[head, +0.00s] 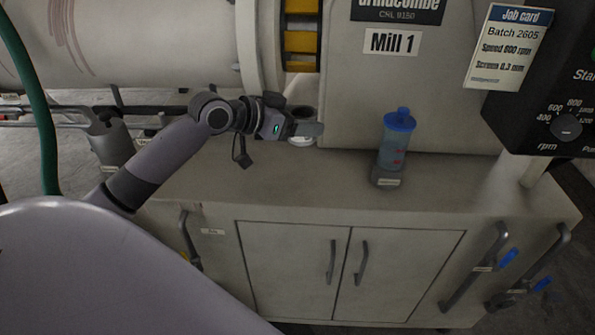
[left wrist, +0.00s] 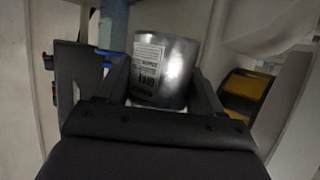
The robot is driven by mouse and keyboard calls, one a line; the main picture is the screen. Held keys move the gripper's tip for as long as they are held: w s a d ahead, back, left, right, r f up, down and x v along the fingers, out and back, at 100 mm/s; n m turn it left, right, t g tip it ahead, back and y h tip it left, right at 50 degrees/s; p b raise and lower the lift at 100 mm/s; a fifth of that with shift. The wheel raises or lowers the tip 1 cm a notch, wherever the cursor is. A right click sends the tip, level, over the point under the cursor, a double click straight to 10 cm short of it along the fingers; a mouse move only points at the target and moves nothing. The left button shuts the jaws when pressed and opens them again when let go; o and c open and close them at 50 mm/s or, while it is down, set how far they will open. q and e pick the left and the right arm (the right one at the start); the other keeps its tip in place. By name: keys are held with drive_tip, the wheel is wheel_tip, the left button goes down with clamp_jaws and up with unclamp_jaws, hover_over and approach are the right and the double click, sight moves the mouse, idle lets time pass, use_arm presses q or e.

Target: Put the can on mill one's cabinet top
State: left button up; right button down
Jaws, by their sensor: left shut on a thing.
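The can (left wrist: 163,66) is a shiny metal cylinder with a white printed label, between the fingers of my left gripper (left wrist: 165,85) in the left wrist view. In the head view my left gripper (head: 308,130) is shut on the can and hides most of it; part of the can's pale lower side (head: 301,142) shows under the fingers. The can looks upright, over the back of mill one's cabinet top (head: 255,180), close to the mill body. I cannot tell whether its base touches the top. My right gripper is not in view.
A clear bottle with a blue lid (head: 394,145) stands on the cabinet top, right of the can. The Mill 1 body (head: 345,100) rises behind. A control box (head: 545,100) with a job card (head: 507,45) hangs at the right. The top's front middle is clear.

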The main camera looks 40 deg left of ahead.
use_arm(q)
wheel_tip(320, 180, down, 9)
drive_tip(key=shift+f+b, duration=0.1)
drive_tip(key=shift+b, duration=0.2)
drive_tip(key=shift+f+b, duration=0.3)
drive_tip(key=shift+f, duration=1.8)
drive_tip(key=shift+f, duration=0.15)
drive_tip(key=o, duration=1.2)
drive_tip(key=shift+o, duration=0.2)
